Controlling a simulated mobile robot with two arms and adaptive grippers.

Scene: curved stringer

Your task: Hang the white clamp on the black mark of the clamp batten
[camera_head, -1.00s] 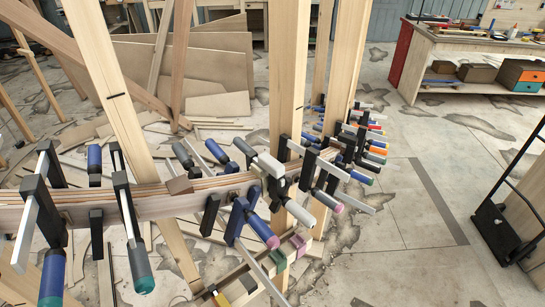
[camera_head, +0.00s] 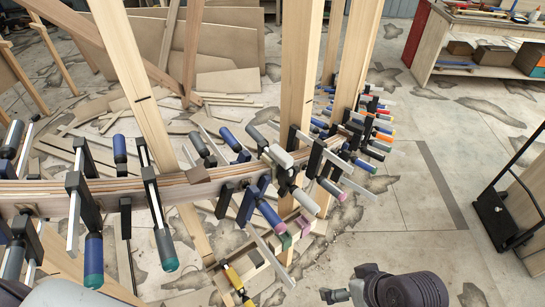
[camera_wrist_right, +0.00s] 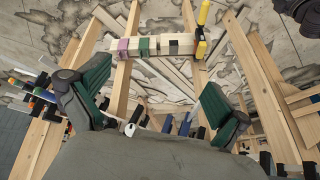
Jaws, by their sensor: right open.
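The white clamp (camera_head: 283,165) sits on the curved stringer beside the upright post, its pale handle (camera_head: 306,202) slanting down to the right. A small white part low in the right wrist view may belong to it. The clamp batten (camera_head: 250,262) is the low wooden strip below the stringer; it bears pink, green and yellow clamps. It also shows in the right wrist view (camera_wrist_right: 190,45), with dark patches; I cannot tell which is the black mark. My right gripper (camera_wrist_right: 155,88) is open and empty, green-padded fingers wide apart. In the head view my right arm is at the bottom.
The curved stringer (camera_head: 120,187) carries many blue, green and grey clamps. Tall posts (camera_head: 300,70) stand close to the white clamp. A workbench (camera_head: 470,40) is at the back right, a black hand truck (camera_head: 497,215) at the right. Floor between them is clear.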

